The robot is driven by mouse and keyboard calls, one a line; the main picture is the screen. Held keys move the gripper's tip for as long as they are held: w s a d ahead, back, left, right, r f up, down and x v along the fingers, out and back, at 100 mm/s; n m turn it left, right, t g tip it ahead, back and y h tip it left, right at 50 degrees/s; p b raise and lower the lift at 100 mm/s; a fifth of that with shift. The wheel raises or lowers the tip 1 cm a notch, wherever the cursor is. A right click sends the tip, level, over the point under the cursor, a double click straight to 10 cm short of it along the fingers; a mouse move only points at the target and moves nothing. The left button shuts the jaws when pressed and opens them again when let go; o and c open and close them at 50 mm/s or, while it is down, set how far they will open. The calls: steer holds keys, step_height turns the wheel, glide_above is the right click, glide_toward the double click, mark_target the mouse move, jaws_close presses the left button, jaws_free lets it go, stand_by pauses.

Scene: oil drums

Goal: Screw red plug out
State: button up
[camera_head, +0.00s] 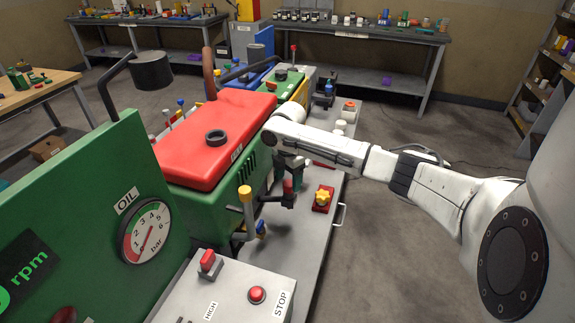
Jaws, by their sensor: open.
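I cannot clearly make out the red plug. My arm reaches in from the right, and its end bends down beside the green engine (207,210) with the red cover (222,122). My gripper (291,184) hangs there, dark and small in the picture, with its jaws open. It is close to dark and reddish parts at the engine's side, and I cannot tell whether it touches them. My arm hides part of the engine's far side.
A yellow star knob (323,195) on a red base stands right of the gripper. In front are a control box (228,295) with a red stop button (257,295) and an oil gauge (147,231). The floor at right is clear.

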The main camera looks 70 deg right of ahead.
mark_target(289, 184)
steer(key=shift+f, duration=1.75)
steer(key=shift+c, duration=0.2)
steer(key=c, duration=1.1)
steer(key=shift+o, duration=0.2)
steer(key=n, duration=0.4)
steer(key=shift+s, duration=0.1)
steer(key=shift+n+b, duration=0.35)
steer(key=shift+n, duration=0.85)
steer(key=n, duration=0.2)
steer(key=shift+n+b, duration=0.3)
steer(key=shift+b, duration=0.1)
steer(key=n, duration=0.3)
steer(key=shift+n+b, duration=0.35)
steer(key=shift+n, duration=0.05)
